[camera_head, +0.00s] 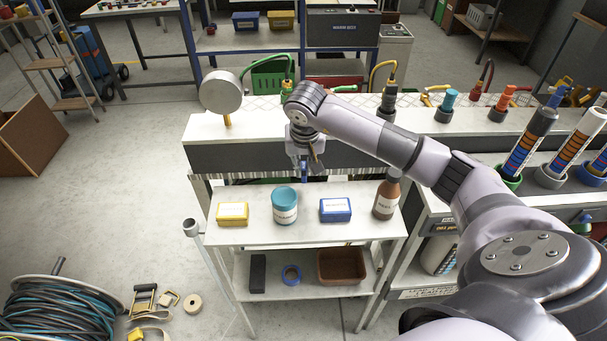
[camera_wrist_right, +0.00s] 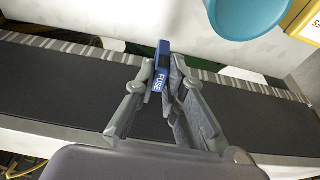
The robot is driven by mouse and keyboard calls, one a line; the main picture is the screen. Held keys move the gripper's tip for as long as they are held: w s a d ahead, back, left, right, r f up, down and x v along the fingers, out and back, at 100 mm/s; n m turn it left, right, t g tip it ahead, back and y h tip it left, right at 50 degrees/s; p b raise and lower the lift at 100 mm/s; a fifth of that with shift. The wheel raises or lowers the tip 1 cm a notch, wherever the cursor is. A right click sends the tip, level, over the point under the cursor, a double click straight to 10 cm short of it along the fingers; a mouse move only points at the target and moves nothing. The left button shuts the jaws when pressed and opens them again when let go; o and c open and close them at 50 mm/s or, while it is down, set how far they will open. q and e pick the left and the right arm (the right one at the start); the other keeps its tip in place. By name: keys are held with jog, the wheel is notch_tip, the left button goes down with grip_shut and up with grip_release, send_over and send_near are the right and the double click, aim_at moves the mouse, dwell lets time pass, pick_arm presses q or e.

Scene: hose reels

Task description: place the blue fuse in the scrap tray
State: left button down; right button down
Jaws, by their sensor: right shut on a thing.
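The blue fuse (camera_wrist_right: 161,66), marked "FUSE", is between the fingertips of my right gripper (camera_wrist_right: 163,84) in the right wrist view. The gripper is shut on it. In the head view my right gripper (camera_head: 305,163) points down behind the small shelf unit, in front of the long bench. A brown open tray (camera_head: 342,279) stands on the lower shelf at the right; I see no label naming it the scrap tray. It is below and nearer than the gripper. My left gripper is not in view.
The upper shelf (camera_head: 305,232) holds a yellow box (camera_head: 232,213), a teal tub (camera_head: 285,206), a blue box (camera_head: 335,209) and a brown bottle (camera_head: 387,197).

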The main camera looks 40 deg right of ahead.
aim_at(304, 179)
notch_tip(304, 179, down, 4)
jog(key=shift+f+p, duration=0.15)
jog(key=shift+p, duration=0.25)
jog(key=shift+f+b, duration=0.3)
jog(key=shift+f, duration=0.15)
jog(key=c, duration=1.7)
grip_release()
jog(key=shift+r, duration=0.1)
jog(key=shift+o, duration=0.2)
